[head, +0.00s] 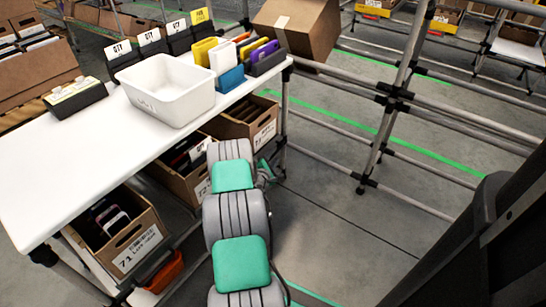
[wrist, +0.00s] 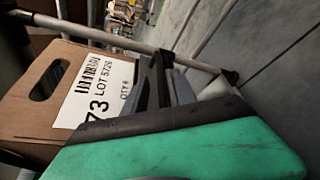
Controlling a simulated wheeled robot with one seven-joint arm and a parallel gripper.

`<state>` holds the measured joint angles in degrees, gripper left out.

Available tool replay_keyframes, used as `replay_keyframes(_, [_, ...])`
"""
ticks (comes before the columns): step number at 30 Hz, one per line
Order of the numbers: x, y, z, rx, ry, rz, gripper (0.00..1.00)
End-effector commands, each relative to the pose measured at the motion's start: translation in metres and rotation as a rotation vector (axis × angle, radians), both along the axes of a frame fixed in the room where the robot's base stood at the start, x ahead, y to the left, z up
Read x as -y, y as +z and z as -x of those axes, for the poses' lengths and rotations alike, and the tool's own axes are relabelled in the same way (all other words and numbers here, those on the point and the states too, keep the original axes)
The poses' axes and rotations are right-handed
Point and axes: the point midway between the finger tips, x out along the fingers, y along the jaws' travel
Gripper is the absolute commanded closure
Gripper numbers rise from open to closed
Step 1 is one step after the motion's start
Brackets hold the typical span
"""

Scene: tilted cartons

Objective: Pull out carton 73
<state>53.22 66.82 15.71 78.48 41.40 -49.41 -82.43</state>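Carton 73 (wrist: 40,105) is a brown cardboard box with a dark oval hand hole and a white label reading 73 at the left of the wrist view. In the head view, the rightmost carton under the white table (head: 264,124) appears to be this one; its label is too small to read surely. My gripper (wrist: 163,62) is just right of the label in the wrist view, its dark fingers pointing away. Whether it touches the carton is unclear. In the head view my gripper (head: 266,172) is largely hidden behind my arm, low in front of the carton. Its opening cannot be judged.
Carton 71 (head: 140,240) and a middle carton (head: 190,185) stand tilted under the white table (head: 50,180). A white bin (head: 165,95) and colored holders stand on top. Metal rails (head: 460,120) run at the right. The floor (head: 345,225) right of my arm is clear.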

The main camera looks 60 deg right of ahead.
Motion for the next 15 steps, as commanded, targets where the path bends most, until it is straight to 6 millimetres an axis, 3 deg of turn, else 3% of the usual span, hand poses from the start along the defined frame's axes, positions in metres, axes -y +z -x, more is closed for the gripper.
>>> replay_keyframes(6, [0.027, -0.007, -0.004, 0.002, -0.001, 0.000, 0.67])
replay_keyframes(13, [0.029, -0.006, -0.003, 0.001, -0.002, 0.000, 0.67])
replay_keyframes(15, [0.029, -0.006, -0.003, 0.000, -0.004, 0.000, 0.72])
